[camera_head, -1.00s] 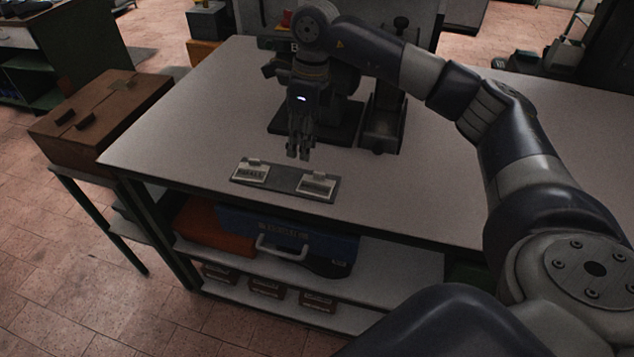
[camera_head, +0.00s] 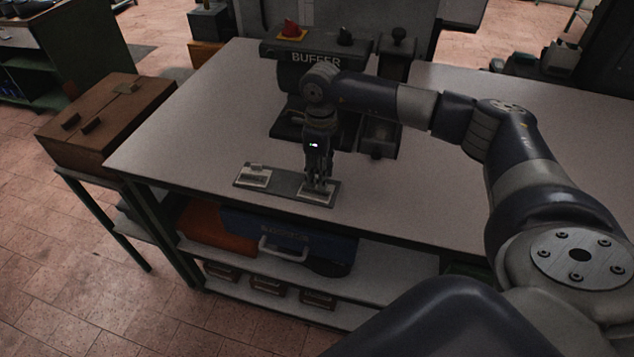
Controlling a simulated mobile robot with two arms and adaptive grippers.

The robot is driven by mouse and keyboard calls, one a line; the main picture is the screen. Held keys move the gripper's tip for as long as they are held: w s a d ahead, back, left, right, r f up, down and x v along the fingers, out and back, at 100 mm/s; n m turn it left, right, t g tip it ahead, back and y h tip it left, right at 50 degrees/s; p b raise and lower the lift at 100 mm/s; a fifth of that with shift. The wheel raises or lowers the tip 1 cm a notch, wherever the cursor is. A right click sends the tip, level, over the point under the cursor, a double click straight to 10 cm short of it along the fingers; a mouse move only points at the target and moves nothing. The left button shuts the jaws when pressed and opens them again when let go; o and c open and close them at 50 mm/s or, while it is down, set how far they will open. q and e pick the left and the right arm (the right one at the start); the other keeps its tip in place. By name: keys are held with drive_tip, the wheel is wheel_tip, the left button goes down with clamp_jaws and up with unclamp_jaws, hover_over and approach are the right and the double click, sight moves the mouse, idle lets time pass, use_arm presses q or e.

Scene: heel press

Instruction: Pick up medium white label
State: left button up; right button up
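Two white labels sit on a dark grey holder plate (camera_head: 285,184) near the front edge of the table. The left one is the small white label (camera_head: 255,177), whose lettering read "SMALL" a second ago. The right one, the medium white label (camera_head: 314,197), is partly covered by my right gripper (camera_head: 319,183), so its text cannot be read. The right gripper points down with its fingertips at this label. The fingers are too small and dark to tell whether they are open or shut on it. My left gripper is not in view.
A machine marked "BUFFER" (camera_head: 316,60) stands behind the gripper on the grey table (camera_head: 190,120). A brown box (camera_head: 105,118) is on a stand at the left. A blue case (camera_head: 290,235) lies on the shelf below. The table is clear left of the plate.

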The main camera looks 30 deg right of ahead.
drive_tip(key=shift+f, duration=0.4)
clamp_jaws()
drive_tip(key=shift+r, duration=0.1)
